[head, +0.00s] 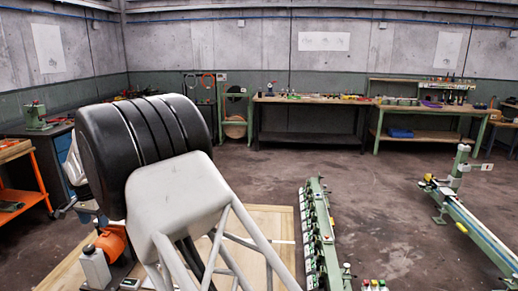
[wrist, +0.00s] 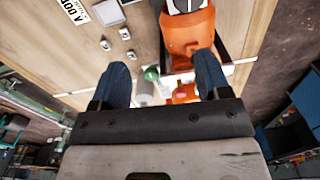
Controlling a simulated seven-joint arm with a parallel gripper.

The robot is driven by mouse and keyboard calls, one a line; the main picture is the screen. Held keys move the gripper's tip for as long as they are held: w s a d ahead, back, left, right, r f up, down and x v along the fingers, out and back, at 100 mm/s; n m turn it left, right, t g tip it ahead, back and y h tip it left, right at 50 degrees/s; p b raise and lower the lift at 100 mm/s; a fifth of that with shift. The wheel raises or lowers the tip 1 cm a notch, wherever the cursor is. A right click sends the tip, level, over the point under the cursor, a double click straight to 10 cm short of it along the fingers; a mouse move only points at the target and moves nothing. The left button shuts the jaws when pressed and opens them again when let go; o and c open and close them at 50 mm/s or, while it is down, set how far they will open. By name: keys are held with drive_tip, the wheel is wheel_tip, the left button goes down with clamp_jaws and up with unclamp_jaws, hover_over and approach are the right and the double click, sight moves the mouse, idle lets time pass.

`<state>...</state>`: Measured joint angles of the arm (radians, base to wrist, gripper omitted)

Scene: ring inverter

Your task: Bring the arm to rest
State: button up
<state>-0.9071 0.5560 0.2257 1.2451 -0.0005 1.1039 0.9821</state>
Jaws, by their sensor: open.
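My gripper (wrist: 162,78) shows in the wrist view with its two blue fingers wide apart. Nothing is held between them. An orange machine part (wrist: 188,30) lies beyond the right finger. A small green-and-grey piece (wrist: 150,82) shows in the gap between the fingers, apart from them as far as I can tell.
Workbenches (head: 310,99) line the back wall. An orange cart (head: 30,175) stands left. The middle floor is clear.

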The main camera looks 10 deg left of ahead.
drive_tip(key=w+d+r, duration=0.2)
drive_tip(key=d+r, duration=0.4)
drive_tip(key=d, duration=0.6)
drive_tip(key=w+d+r, duration=0.2)
drive_tip(key=d+r, duration=0.4)
drive_tip(key=d, duration=0.5)
drive_tip(key=s+d+r, duration=0.2)
drive_tip(key=d, duration=0.6)
drive_tip(key=s+d+r+t, duration=0.1)
drive_tip(key=d+r, duration=0.2)
drive_tip(key=d, duration=0.6)
drive_tip(key=s+d+r, duration=0.2)
drive_tip(key=d, duration=0.6)
drive_tip(key=s+d, duration=0.7)
drive_tip(key=d, duration=0.4)
drive_tip(key=s+d, duration=0.8)
drive_tip(key=d, duration=0.3)
drive_tip(key=s+d+f, duration=0.3)
drive_tip(key=s+d, duration=0.3)
drive_tip(key=s, duration=0.3)
drive_tip(key=s+d+f+t, duration=0.1)
drive_tip(key=s+d+f, duration=0.2)
drive_tip(key=s+d, duration=0.3)
drive_tip(key=s, duration=0.3)
drive_tip(key=shift+s+n, duration=0.15)
drive_tip(key=shift+n, duration=0.15)
drive_tip(key=shift+a+r, duration=0.1)
